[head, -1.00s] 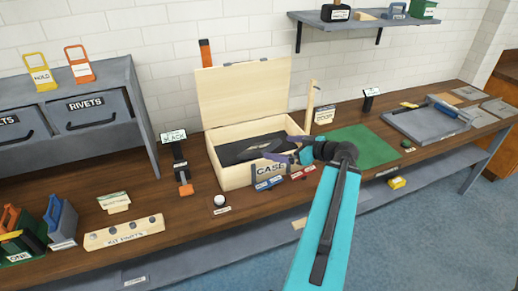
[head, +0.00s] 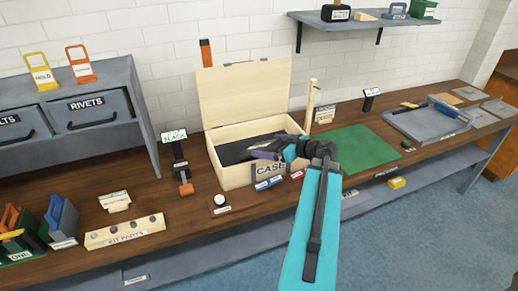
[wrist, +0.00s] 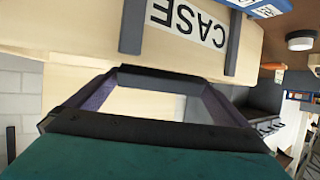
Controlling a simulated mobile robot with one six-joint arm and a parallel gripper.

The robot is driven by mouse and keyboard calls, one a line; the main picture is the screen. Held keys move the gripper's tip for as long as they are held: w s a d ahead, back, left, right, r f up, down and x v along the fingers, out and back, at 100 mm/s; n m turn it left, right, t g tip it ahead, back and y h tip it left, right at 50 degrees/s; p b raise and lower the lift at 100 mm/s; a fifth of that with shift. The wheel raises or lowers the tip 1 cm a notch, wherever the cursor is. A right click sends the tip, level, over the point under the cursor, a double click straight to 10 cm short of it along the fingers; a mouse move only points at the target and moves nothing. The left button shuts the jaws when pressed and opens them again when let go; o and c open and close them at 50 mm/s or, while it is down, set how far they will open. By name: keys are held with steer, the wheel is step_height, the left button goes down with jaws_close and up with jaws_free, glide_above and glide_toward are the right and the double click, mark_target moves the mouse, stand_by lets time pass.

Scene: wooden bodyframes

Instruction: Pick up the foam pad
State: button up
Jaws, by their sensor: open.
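An open wooden case (head: 232,176) with its lid raised stands on the bench; its front bears a CASE label. A flat dark grey piece (head: 238,152), which may be the foam pad, lies inside; my gripper and the front wall hide part of it. My gripper (head: 262,151) is over the right part of the case opening. In the wrist view my gripper (wrist: 168,78) has its jaws apart with nothing held between them. The case front (wrist: 95,25) shows upside down beyond the jaws, and the dark piece cannot be made out there.
The raised lid (head: 245,95) stands behind the gripper. A thin wooden post (head: 310,105) rises at the case's right. Small blue and red tags (head: 270,183) lie in front of the case. A green mat (head: 355,150) to the right is clear.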

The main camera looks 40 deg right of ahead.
mark_target(259, 147)
steer(key=shift+w+f, duration=0.2)
steer(key=shift+w, duration=0.15)
steer(key=shift+p+x, duration=1.05)
steer(key=shift+x, duration=1.7)
steer(key=c, duration=0.8)
steer(key=shift+r, duration=0.1)
step_height(259, 147, up, 10)
steer(key=b, duration=0.3)
